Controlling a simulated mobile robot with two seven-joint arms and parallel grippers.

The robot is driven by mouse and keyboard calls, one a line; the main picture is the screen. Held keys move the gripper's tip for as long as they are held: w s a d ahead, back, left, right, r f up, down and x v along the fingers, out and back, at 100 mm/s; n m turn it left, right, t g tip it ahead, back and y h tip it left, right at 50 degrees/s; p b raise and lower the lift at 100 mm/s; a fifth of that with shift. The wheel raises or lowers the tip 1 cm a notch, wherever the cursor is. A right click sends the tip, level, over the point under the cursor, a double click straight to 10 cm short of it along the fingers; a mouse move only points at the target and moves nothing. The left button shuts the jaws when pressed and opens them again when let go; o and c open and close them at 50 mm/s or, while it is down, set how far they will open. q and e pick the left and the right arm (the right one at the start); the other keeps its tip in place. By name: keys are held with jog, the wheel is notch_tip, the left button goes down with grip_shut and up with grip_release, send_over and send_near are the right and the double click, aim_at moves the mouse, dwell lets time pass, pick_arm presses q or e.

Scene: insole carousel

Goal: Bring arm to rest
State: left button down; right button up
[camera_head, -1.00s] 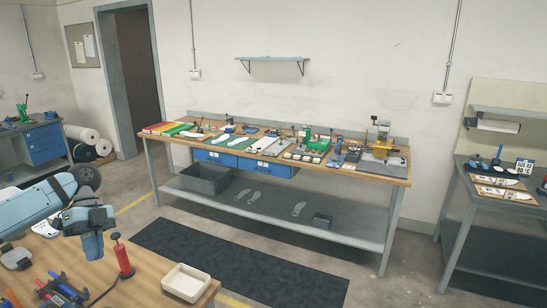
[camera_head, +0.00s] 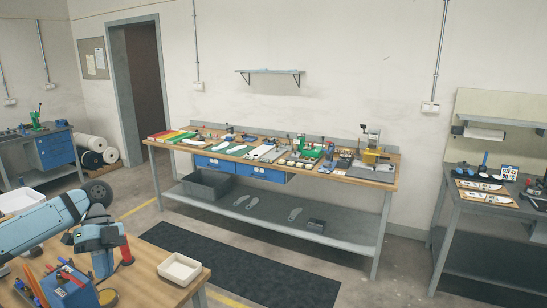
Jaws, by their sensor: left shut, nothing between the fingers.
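My left arm comes in from the lower left over the near wooden table (camera_head: 145,290). Its wrist bends down, and the left gripper (camera_head: 103,270) points downward above the table's left part. Its fingers are shut with nothing seen between them. A red-handled tool (camera_head: 126,252) stands just to the right of the gripper and is partly hidden by it. My right gripper is out of view.
On the near table are a white tray (camera_head: 180,268) to the right and a blue holder with pens and tools (camera_head: 70,290) below the gripper. A long workbench (camera_head: 385,177) with tools and insoles stands across a dark mat (camera_head: 235,263). Another bench (camera_head: 465,205) is at right.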

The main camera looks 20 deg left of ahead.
pick_arm(q)
jog(key=s+d+f+n+t+y, duration=0.15)
jog(key=s+d+f, duration=0.25)
jog(key=d+f, duration=0.6)
jog(key=s+d+f+n+t, duration=0.2)
jog(key=s+d+f+n, duration=0.15)
jog(key=d+f, duration=0.65)
jog(key=s+d+r+n+t+y, duration=0.1)
jog(key=s+d+n+t+y, duration=0.15)
jog(key=s+n, duration=0.35)
jog(key=s+d+r+n+t+y, duration=0.1)
jog(key=s+d+n+t, duration=0.15)
jog(key=s+n, duration=0.25)
jog(key=w+d+f+t+h, duration=0.1)
jog(key=w+d+f+t, duration=0.1)
jog(key=f+t, duration=0.2)
jog(key=w+d+f+t+h, duration=0.2)
jog(key=w+d+f+t, duration=0.1)
jog(key=f, duration=0.7)
jog(key=shift+w+d+m+t, duration=0.2)
jog(key=shift+w+m+t, duration=0.1)
jog(key=shift+t, duration=0.25)
jog(key=shift+s+a+f, duration=0.1)
